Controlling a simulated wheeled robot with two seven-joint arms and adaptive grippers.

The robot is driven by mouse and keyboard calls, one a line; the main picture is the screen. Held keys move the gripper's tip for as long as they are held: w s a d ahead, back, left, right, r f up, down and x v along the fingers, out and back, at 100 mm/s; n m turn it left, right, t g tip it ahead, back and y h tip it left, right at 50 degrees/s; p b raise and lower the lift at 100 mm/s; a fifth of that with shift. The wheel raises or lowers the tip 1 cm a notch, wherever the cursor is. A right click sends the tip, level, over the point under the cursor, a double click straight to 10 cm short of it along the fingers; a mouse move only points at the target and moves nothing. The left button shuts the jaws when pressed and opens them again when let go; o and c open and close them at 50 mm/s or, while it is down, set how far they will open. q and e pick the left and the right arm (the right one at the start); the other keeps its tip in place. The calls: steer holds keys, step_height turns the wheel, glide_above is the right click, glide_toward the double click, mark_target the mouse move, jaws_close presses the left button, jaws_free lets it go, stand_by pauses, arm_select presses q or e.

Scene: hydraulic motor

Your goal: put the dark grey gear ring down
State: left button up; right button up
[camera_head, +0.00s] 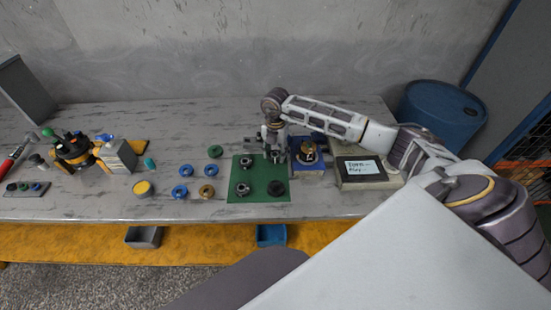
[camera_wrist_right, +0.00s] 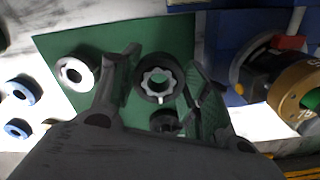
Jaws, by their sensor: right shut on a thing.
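My right gripper (camera_head: 275,156) is over the upper right part of the green mat (camera_head: 258,173), pointing down. In the right wrist view its fingers (camera_wrist_right: 160,78) are shut on the dark grey gear ring (camera_wrist_right: 158,61), which has a lighter toothed inner edge. The ring is at or just above the mat; I cannot tell whether it touches. In the head view the gripper largely hides it. Two other grey rings, at upper left (camera_head: 246,162) and lower left (camera_head: 242,189), and a dark round part (camera_head: 277,188) lie on the mat. My left gripper is out of view.
Blue rings (camera_head: 179,192), a green ring (camera_head: 215,152) and a brown ring (camera_head: 207,191) lie left of the mat. A blue tray (camera_head: 318,165) with a motor part and a box with a label (camera_head: 361,168) stand to the right. The table front between the rings and the yellow cup (camera_head: 143,188) is clear.

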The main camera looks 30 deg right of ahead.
mark_target(275, 158)
step_height(275, 158, down, 3)
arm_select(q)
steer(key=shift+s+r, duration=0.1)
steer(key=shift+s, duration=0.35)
arm_select(e)
steer(key=shift+f, duration=0.2)
steer(key=shift+f, duration=0.15)
steer(key=o, duration=1.3)
steer(key=shift+c, duration=0.2)
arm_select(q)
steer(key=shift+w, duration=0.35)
